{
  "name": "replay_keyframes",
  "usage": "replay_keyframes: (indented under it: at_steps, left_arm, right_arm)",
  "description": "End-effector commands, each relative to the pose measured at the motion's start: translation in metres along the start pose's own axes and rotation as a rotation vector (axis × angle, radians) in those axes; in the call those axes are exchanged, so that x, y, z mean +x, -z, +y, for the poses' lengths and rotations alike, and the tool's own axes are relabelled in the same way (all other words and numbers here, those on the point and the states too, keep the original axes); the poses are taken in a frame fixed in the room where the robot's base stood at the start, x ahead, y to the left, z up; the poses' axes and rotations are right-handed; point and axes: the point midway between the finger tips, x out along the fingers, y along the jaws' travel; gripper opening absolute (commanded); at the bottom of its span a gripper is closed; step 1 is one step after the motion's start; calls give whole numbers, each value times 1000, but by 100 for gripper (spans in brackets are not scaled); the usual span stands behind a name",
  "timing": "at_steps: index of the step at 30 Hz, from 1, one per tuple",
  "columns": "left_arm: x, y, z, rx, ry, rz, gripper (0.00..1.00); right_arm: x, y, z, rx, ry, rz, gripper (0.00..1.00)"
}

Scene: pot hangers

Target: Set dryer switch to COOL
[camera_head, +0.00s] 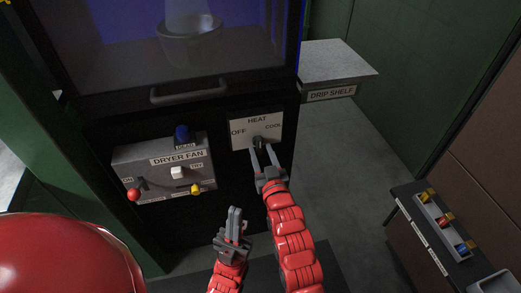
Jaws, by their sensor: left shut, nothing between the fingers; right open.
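The dryer switch panel (242,141) is a pale plate on the dark dryer front, marked OFF at the left, HEAT at the top and COOL at the right. A small dark knob (259,141) sits low on the plate; which mark it points at is too small to tell. My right gripper (263,153) is open, with its fingertips up at the plate's lower edge, one to each side of the knob. I cannot tell whether they touch it. My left gripper (236,212) is shut and empty, lower and to the left, apart from the dryer.
A DRYER FAN box (150,157) with a red-knobbed lever, a white button, a yellow knob and a blue lamp is left of the plate. The dryer door handle (188,92) is above. A DRIP SHELF (340,65) juts out at right. A small switch console (440,225) stands lower right.

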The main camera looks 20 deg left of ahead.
Motion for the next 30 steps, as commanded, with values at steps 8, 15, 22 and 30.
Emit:
replay_keyframes:
  at_steps: [8,15,22,30]
  left_arm:
    - [-1,0,0,0,0,0,0]
    - [-1,0,0,0,0,0,0]
    - [3,0,0,0,0,0,0]
    - [7,1,0,0,0,0,0]
  right_arm:
    - [12,0,0,0,0,0,48]
    - [12,0,0,0,0,0,48]
    - [1,1,0,0,0,1,48]
    - [-17,0,0,-1,0,1,48]
